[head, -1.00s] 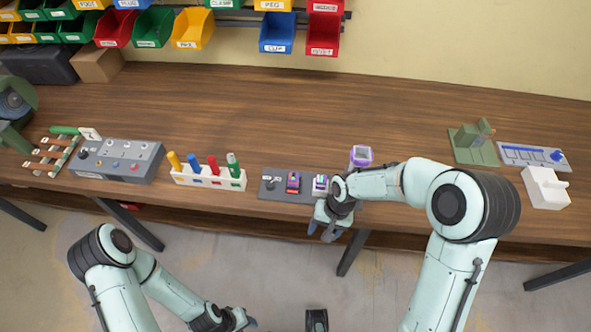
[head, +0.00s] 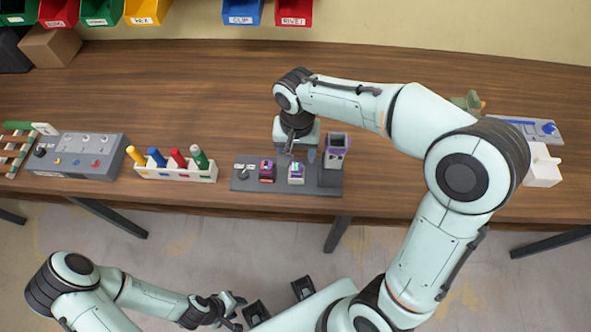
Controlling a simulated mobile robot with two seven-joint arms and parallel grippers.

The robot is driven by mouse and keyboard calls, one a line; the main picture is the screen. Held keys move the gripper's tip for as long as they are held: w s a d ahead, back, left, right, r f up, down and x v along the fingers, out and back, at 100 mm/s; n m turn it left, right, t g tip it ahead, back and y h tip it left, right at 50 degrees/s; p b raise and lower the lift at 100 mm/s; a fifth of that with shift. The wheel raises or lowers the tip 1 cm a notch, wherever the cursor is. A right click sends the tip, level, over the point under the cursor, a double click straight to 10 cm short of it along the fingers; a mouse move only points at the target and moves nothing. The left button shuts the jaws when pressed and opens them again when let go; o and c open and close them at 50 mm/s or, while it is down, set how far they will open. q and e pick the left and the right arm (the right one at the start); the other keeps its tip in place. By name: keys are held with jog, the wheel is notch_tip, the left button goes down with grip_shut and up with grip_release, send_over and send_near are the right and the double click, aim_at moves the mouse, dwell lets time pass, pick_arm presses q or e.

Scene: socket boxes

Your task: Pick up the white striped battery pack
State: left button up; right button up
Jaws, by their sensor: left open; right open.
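The white striped battery pack (head: 296,175) sits upright on the right part of a dark grey board (head: 320,188) near the table's front edge. A dark pack with red and purple markings (head: 266,172) stands to its left. My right gripper (head: 300,153) points down just behind and above the white pack, with its jaws open and empty. Whether a fingertip touches the pack is too small to tell. My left gripper (head: 236,308) is open and empty, low over the floor in front of the table.
A grey holder with a purple rim (head: 336,150) stands close to the right of my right gripper. A small knob (head: 243,172) is at the board's left. A white rack with coloured pegs (head: 175,172) and a grey switch box (head: 78,155) stand further left.

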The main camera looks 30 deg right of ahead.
aim_at(296, 166)
jog(key=f, duration=0.8)
jog(key=shift+w+d, duration=0.15)
jog(key=shift+w, duration=0.15)
jog(key=c, duration=0.9)
